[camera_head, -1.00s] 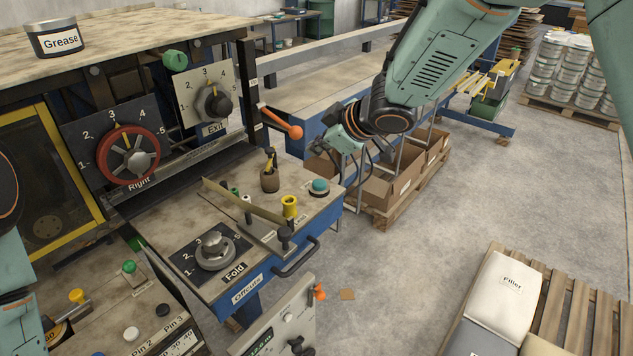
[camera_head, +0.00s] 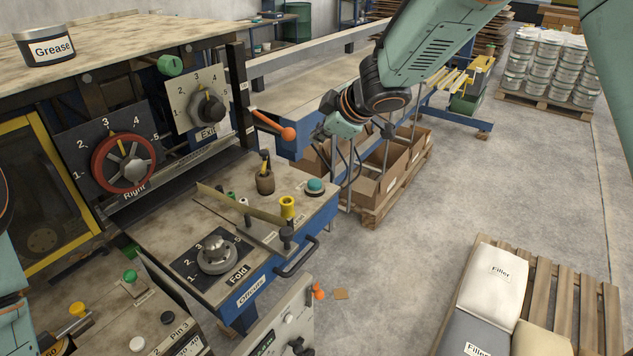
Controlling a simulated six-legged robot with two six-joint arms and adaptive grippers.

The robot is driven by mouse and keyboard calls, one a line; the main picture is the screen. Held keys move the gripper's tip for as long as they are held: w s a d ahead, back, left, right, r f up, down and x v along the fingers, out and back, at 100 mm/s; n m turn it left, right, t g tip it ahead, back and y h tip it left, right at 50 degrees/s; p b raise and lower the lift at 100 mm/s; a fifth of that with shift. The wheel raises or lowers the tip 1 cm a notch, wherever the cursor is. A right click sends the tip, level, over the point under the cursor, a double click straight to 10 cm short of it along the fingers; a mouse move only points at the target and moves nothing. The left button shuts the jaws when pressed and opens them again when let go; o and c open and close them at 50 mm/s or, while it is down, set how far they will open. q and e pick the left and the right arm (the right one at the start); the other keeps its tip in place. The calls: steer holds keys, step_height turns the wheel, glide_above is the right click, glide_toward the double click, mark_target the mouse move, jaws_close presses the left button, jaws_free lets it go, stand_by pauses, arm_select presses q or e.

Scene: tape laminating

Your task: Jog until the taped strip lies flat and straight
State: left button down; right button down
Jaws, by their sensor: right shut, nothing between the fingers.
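My right gripper (camera_head: 347,163) hangs from the teal right arm, its dark fingers shut and empty. It appears above and right of the teal button (camera_head: 315,186) on the bench corner, with the cardboard boxes behind it. A narrow tan bar (camera_head: 240,204) crosses the bench top; I cannot tell whether any taped strip lies under or beside it. The Fold dial (camera_head: 217,255) sits in front of the bar.
Cardboard boxes (camera_head: 381,186) stand behind. Filler bags (camera_head: 492,286) lie on a pallet at right. The floor between is mostly clear.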

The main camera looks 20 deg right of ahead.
steer(key=b, duration=0.4)
glide_above(316, 183)
step_height(316, 183, down, 5)
steer(key=shift+s+d+r, duration=0.1)
steer(key=shift+s+d, duration=0.05)
steer(key=shift+s+d+f+b, duration=0.1)
steer(key=shift+s+f+b, duration=0.05)
steer(key=shift+f+b, duration=0.15)
steer(key=shift+s+f+b, duration=0.1)
steer(key=shift+f+b, duration=0.15)
steer(key=shift+b, duration=0.15)
steer(key=f, duration=0.1)
steer(key=f+b, duration=0.1)
steer(key=b, duration=0.1)
steer(key=shift+w+a+f, duration=0.35)
steer(key=shift+a+f, duration=0.05)
steer(key=shift+w+f, duration=0.1)
steer(key=shift+f, duration=0.2)
steer(key=shift+d+b, duration=0.25)
steer(key=shift+b, duration=0.05)
steer(key=shift+s+r, duration=0.2)
steer(key=shift+s, duration=0.15)
steer(key=shift+w+a, duration=0.1)
steer(key=shift+a, duration=0.1)
steer(key=shift+w+f, duration=0.15)
steer(key=shift+w, duration=0.05)
steer(key=shift+d, duration=0.1)
